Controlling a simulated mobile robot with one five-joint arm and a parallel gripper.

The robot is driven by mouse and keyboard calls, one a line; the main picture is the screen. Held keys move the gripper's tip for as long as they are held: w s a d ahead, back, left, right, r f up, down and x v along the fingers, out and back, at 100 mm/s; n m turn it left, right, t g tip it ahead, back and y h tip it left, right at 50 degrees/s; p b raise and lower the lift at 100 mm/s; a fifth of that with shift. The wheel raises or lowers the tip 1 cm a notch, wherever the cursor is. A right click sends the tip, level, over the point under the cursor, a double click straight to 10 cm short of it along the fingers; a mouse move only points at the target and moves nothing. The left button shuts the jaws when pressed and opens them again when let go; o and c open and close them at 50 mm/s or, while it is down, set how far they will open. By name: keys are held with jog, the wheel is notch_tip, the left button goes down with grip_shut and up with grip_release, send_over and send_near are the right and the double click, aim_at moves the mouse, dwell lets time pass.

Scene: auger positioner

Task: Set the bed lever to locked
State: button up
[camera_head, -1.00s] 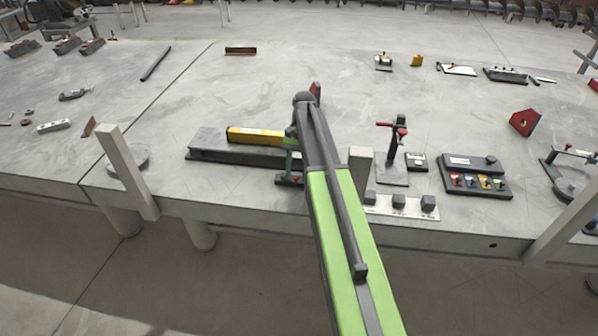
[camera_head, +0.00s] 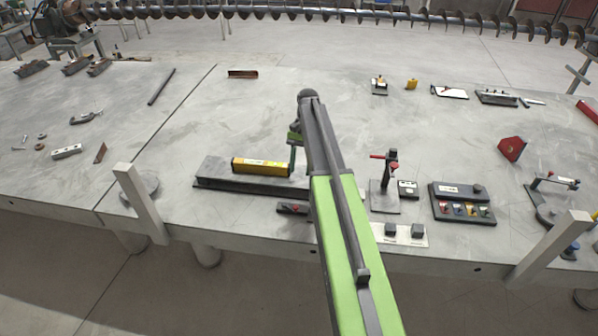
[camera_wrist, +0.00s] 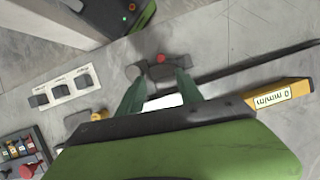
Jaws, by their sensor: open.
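A small dark fixture (camera_head: 293,208) with a red mark sits at the table's front edge; it may be the bed lever, but I cannot tell its setting. In the wrist view the dark fixture (camera_wrist: 168,70) shows with a red knob, just beyond the fingertips. My gripper (camera_wrist: 161,78) is open, its two green fingers apart and pointing toward that fixture without visible contact. In the head view my gripper (camera_head: 294,150) hangs near the right end of a dark rail (camera_head: 225,182), partly hidden by my arm.
Right of my arm stand a red-handled clamp (camera_head: 390,175), a control box (camera_head: 462,203) and a white plate (camera_head: 411,242) with dark blocks. Upright posts (camera_head: 140,200) rise at the front edge. The table middle behind the rail is clear. A long auger (camera_head: 330,14) crosses the background.

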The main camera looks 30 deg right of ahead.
jog(key=p+v, duration=0.1)
jog(key=v, duration=0.2)
